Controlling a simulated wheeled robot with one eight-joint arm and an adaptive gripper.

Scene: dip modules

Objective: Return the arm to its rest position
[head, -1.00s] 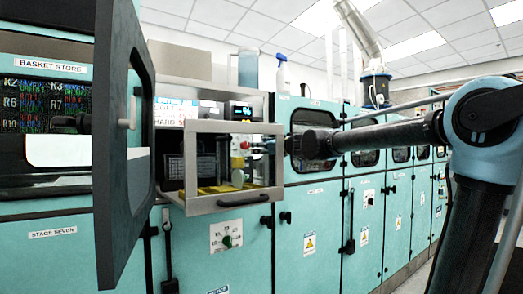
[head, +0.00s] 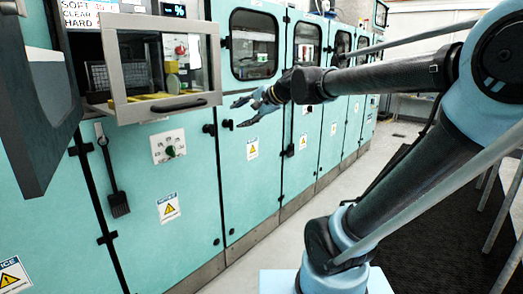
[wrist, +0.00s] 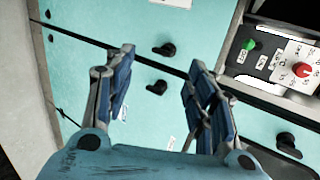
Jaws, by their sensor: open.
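My gripper (head: 243,112) is at the end of my outstretched arm in the head view, in front of the teal cabinet doors and to the right of the open framed window. In the wrist view my gripper (wrist: 160,95) shows two blue-padded fingers spread wide apart, with nothing between them. Behind the fingers is the teal cabinet front (wrist: 130,30) with black knobs. The gripper looks clear of the cabinet, though the exact gap is hard to judge. My arm crosses the right half of the head view.
A framed window (head: 165,65) stands out from the cabinets at the upper left. A dark open door (head: 35,110) is left of it. A brush (head: 117,200) hangs below. Open floor (head: 280,225) and a dark mat (head: 425,225) lie to the right.

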